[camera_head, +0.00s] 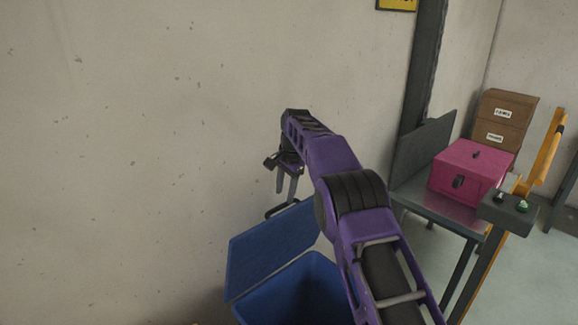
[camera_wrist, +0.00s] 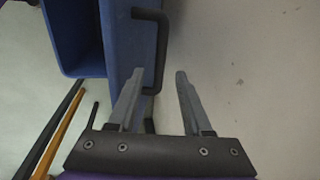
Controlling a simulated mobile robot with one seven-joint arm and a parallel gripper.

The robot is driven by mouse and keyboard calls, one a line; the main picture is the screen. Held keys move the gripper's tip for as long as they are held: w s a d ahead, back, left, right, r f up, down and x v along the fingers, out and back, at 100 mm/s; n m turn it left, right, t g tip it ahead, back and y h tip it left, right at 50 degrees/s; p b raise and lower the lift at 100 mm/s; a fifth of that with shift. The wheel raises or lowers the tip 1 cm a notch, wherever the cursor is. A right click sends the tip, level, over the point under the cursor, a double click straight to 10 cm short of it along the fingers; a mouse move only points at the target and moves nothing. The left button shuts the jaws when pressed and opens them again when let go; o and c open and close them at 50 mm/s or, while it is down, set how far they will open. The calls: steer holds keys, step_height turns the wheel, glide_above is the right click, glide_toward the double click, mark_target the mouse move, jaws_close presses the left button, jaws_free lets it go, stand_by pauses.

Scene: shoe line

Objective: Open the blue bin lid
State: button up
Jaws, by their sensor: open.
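The blue bin (camera_head: 300,292) stands at the bottom of the head view, with its open top partly hidden by my arm. Its blue lid (camera_head: 265,252) is raised, standing tilted up on the wall side. A dark handle (camera_head: 274,212) sits at the lid's upper edge. My gripper (camera_head: 286,197) is just above that handle, pointing down. In the wrist view the lid (camera_wrist: 118,45) is edge-on beside the bin (camera_wrist: 75,35), and the black handle (camera_wrist: 162,45) sticks out from it. My gripper (camera_wrist: 160,73) is open; the handle shows between its fingertips in the picture, but no grip shows.
A bare concrete wall (camera_head: 150,150) is close behind the bin. To the right, a metal table (camera_head: 455,212) holds a pink box (camera_head: 470,170), with brown boxes (camera_head: 503,120) behind. A yellow-orange post with a button box (camera_head: 508,207) stands nearer.

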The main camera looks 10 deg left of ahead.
step_height(320, 180, up, 12)
steer(key=s+d, duration=0.1)
steer(key=shift+s+d+f, duration=0.25)
steer(key=shift+d, duration=0.1)
